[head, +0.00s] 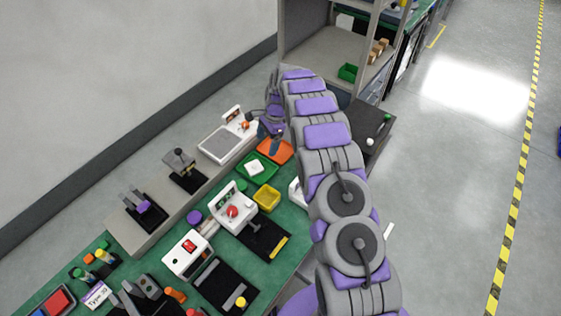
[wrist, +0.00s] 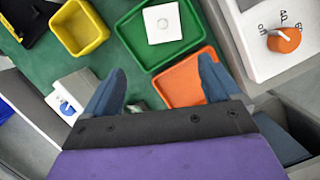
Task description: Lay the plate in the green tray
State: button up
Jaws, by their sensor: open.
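The green tray (head: 271,178) is on the green bench top, and it also shows at the top of the wrist view (wrist: 130,42). My gripper (head: 272,148) is open and empty, above the orange tray beside the green tray. Its two blue-grey fingers (wrist: 162,65) stand wide apart in the wrist view, with the plate beyond them.
An orange tray (wrist: 180,85) is next to the green tray. A yellow bin (head: 267,197) is on the other side. A white scale-like device with an orange knob (wrist: 285,39) stands close by. White devices with red buttons (head: 232,211) crowd the bench. A shelf rack (head: 325,50) stands behind.

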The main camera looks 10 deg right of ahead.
jog(key=s+d+r+n+h, duration=0.1)
jog(key=s+d+r+n, duration=0.15)
jog(key=s+r, duration=0.85)
jog(key=s+d+r+n+h, duration=0.15)
jog(key=s+r+n, duration=0.25)
jog(key=s+r, duration=0.7)
jog(key=s+d+r+n, duration=0.2)
jog(key=s+n, duration=0.1)
jog(key=s, duration=1.1)
jog(key=s+d+r+n, duration=0.1)
jog(key=s+n, duration=0.3)
jog(key=s, duration=1.1)
jog(key=shift+s+d+r+g, duration=0.25)
jog(key=shift+d+r+g, duration=0.1)
jog(key=shift+d, duration=0.5)
jog(key=shift+h, duration=0.25)
